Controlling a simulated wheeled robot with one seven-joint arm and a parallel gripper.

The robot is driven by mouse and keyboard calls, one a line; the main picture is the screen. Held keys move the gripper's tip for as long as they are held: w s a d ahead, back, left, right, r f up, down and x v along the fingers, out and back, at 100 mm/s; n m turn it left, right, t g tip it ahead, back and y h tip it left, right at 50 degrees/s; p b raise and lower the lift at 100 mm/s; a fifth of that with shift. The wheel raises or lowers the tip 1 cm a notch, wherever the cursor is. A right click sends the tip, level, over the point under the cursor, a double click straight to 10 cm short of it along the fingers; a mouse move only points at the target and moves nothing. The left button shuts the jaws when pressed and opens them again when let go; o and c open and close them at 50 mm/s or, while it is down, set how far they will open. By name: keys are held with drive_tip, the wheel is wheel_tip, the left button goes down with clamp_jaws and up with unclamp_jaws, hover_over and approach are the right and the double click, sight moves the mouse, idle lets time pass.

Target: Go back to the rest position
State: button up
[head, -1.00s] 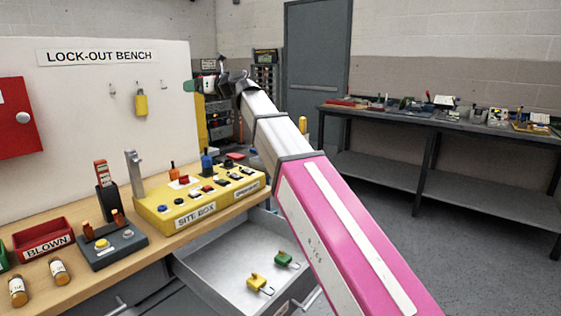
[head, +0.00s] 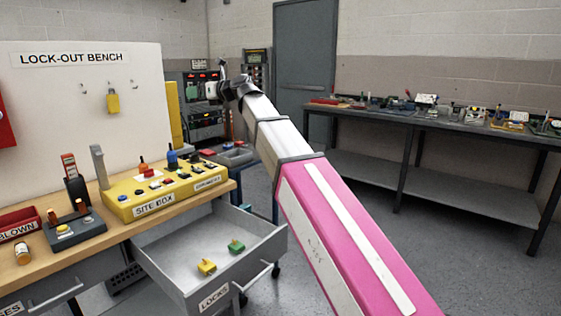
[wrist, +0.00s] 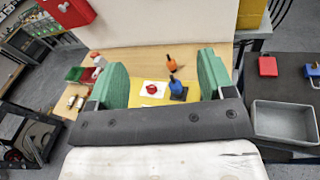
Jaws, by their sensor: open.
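My gripper shows in the wrist view (wrist: 158,82), its two green fingers spread wide apart with nothing held between them. Beyond and below the fingers lies the yellow site box (wrist: 150,90), with a red button, an orange-handled switch and a blue-handled switch visible between them. In the head view my arm reaches up and away from the lower right. The gripper end is small there and partly hidden by the wrist. The site box (head: 155,205) stands on the wooden bench, to the left of my arm.
An open drawer (head: 175,262) marked LOCKS juts from the bench, holding a yellow padlock (head: 206,267) and a green padlock (head: 236,247). A dark worktable (head: 420,122) stands along the right wall. Open floor (head: 440,250) lies before it. A grey tray (wrist: 285,120) shows at right.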

drive_tip(key=d+f+n+h, duration=0.35)
drive_tip(key=d+f, duration=0.35)
drive_tip(key=f, duration=0.5)
drive_tip(key=d+f+n+h, duration=0.2)
drive_tip(key=d+f+n, duration=0.2)
drive_tip(key=d+f, duration=0.65)
drive_tip(key=d+f+n+h, duration=0.3)
drive_tip(key=d+f, duration=0.1)
drive_tip(key=f, duration=1.1)
drive_tip(key=s+d+f+n+g+h, duration=0.3)
drive_tip(key=s+d+f+n, duration=0.3)
drive_tip(key=s+d+f, duration=0.3)
drive_tip(key=s+d+f+n+g+h, duration=0.2)
drive_tip(key=s+d+f+n+h, duration=0.2)
drive_tip(key=d+f, duration=1.2)
drive_tip(key=s+n, duration=0.3)
drive_tip(key=s, duration=0.3)
drive_tip(key=shift+d+f+g, duration=0.25)
drive_tip(key=shift+d+g, duration=0.05)
drive_tip(key=shift+g, duration=0.1)
